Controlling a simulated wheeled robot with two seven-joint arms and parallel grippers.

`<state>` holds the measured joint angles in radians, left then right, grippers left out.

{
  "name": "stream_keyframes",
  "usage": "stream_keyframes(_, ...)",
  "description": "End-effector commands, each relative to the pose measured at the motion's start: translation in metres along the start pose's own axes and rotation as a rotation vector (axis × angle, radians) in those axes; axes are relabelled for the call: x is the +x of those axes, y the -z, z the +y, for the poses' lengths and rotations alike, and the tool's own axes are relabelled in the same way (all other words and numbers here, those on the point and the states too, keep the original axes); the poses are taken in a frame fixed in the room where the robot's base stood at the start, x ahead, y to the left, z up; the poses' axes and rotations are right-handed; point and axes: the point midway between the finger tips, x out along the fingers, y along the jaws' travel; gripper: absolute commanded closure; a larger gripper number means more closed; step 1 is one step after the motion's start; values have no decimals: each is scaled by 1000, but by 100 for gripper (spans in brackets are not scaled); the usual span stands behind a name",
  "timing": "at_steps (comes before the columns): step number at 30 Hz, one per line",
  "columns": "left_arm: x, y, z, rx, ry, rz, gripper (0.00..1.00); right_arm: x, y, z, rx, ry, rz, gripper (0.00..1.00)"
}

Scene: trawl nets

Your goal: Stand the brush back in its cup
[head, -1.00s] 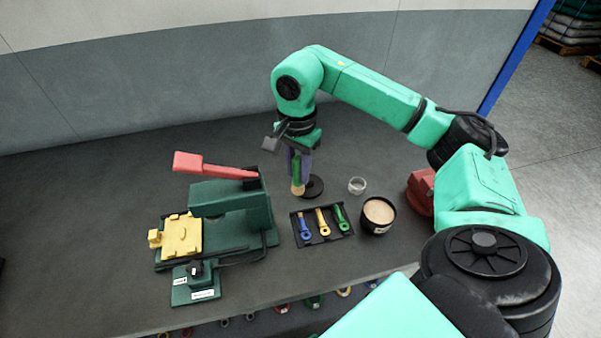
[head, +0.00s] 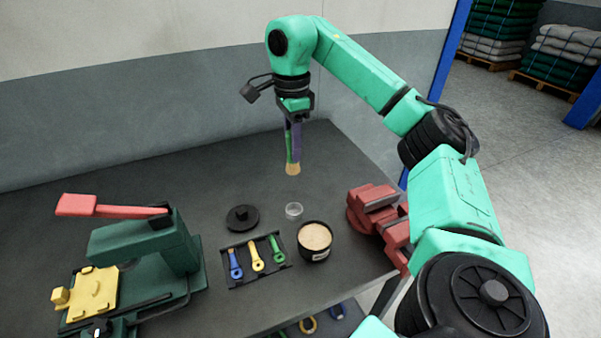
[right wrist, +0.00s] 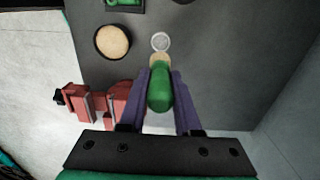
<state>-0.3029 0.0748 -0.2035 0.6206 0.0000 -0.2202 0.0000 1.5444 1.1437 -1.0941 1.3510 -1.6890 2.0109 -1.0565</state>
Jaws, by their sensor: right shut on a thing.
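My right gripper (head: 292,135) is shut on the brush, which has a green handle and tan bristles (head: 292,169) pointing down. The brush hangs upright in the air above the back of the bench. In the right wrist view the green handle (right wrist: 159,90) lies between the purple fingers, with a little of the bristles beyond it. A small clear cup (head: 293,211) stands on the bench, lower in the head view than the bristles, apart from them. The cup also shows in the right wrist view (right wrist: 160,41), just beyond the bristles. My left gripper is not in view.
A black tub of tan material (head: 314,242) stands close to the cup's right. A round black lid (head: 242,218) lies to its left. A tool tray (head: 236,283) lies in front. A red vise (head: 372,204) is at right, a green press (head: 145,247) at left.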

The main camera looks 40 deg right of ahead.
Motion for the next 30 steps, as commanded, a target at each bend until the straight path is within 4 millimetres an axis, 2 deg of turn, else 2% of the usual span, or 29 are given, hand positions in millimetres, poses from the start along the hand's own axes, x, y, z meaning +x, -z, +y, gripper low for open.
stream_keyframes(1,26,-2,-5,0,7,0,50,34,0,0,1,-5,1,100)
stream_keyframes(6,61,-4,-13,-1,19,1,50,89,0,1,0,-4,1,100)
stream_keyframes(7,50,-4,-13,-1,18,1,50,87,1,1,1,-4,4,100)
stream_keyframes(8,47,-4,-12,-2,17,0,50,93,2,1,1,-4,5,100)
stream_keyframes(18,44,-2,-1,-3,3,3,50,150,0,1,-1,-1,2,100)
stream_keyframes(29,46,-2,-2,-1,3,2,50,158,0,0,-1,1,0,100)
stream_keyframes(30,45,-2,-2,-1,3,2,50,158,0,0,-1,1,0,57)
